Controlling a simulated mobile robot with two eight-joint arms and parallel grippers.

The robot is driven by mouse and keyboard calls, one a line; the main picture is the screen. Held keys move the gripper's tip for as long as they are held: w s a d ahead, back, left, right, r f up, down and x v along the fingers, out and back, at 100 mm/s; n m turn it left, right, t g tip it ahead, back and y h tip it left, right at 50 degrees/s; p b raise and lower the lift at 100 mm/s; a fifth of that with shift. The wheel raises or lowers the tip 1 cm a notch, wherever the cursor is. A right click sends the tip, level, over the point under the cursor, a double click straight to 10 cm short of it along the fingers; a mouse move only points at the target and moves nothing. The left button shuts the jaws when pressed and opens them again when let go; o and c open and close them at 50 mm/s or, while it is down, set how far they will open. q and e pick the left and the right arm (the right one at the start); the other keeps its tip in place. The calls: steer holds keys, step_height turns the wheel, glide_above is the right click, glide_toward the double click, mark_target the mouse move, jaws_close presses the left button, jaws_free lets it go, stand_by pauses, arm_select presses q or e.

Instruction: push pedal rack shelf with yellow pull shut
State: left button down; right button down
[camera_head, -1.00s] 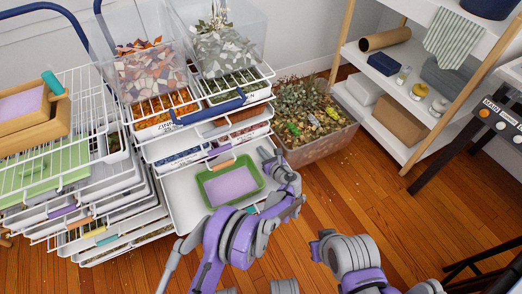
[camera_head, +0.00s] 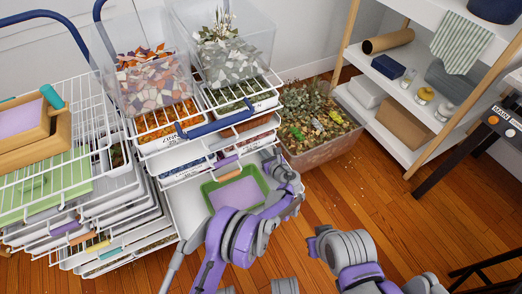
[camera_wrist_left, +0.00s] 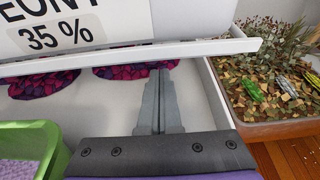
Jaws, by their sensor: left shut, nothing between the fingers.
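The left rack has a pulled-out stack with a yellow pull (camera_head: 97,246) low on its front. On the right rack, a white shelf (camera_head: 185,210) sticks out with a green tray (camera_head: 208,188) on it; its front edge is behind my arm, so I cannot tell its pull colour. My left gripper (camera_head: 268,156) is shut and empty over the right side of this shelf, right of the tray. In the left wrist view its closed fingers (camera_wrist_left: 160,78) point toward the rack, beside the green tray (camera_wrist_left: 35,140).
A clear bin of plants and stones (camera_head: 318,130) stands on the floor right of the shelf. Clear bins of shards (camera_head: 155,85) sit on the rack top. A white shelf unit (camera_head: 425,110) stands further right. Wooden floor (camera_head: 360,205) is open between them.

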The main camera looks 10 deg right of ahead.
arm_select(q)
steer(key=x, duration=0.1)
steer(key=b+x, duration=0.1)
steer(key=x, duration=0.1)
steer(key=shift+w+r, duration=0.15)
steer(key=shift+r, duration=0.15)
steer(key=shift+w+a+r, duration=0.15)
steer(key=shift+w+a, duration=0.05)
steer(key=shift+w, duration=0.2)
steer(key=shift+s+b, duration=0.15)
steer(key=shift+b, duration=0.15)
